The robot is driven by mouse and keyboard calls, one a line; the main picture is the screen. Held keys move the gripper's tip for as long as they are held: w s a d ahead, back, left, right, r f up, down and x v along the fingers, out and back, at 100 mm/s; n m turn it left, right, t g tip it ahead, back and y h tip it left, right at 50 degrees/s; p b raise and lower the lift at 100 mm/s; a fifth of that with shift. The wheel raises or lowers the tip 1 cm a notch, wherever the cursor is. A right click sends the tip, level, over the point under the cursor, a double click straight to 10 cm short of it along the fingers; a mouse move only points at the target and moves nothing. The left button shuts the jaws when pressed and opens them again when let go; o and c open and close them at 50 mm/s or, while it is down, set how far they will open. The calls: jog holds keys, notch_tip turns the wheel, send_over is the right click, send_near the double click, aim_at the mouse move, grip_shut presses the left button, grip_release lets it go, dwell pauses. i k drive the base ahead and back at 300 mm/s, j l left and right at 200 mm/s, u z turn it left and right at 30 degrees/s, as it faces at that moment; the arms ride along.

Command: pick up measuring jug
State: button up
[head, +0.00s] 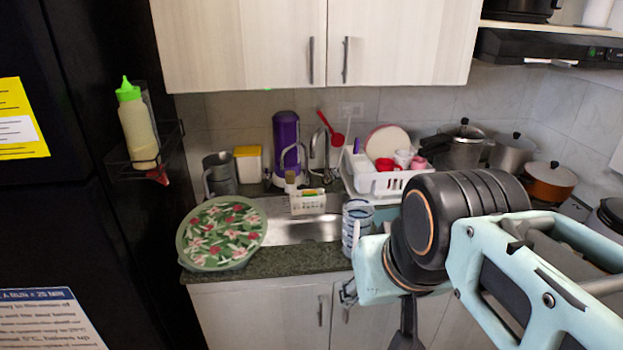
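A clear cylindrical vessel with blue and white bands, which looks like the measuring jug (355,217), stands at the front edge of the counter, right of the sink. Its lower right side is close to or behind my arm in the picture. My gripper (347,292) shows only as a small grey metal part at the left end of my arm, below the jug. The rest is hidden by my own links, so its fingers and any contact cannot be made out. A grey see-through pitcher (221,174) stands at the back left of the counter.
A floral round tray (222,233) covers the counter's left front. The sink (300,229) lies in the middle, with a sponge caddy (308,205) at its back. A white dish rack (385,184) and several pots stand at back right. A black fridge is at left.

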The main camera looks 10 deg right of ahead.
aim_at(357, 213)
jog(key=z, duration=0.75)
jog(key=i+j+z, duration=0.1)
jog(key=i, duration=0.35)
jog(key=i+j+z, duration=0.15)
jog(key=i+j, duration=0.15)
jog(key=i, duration=0.15)
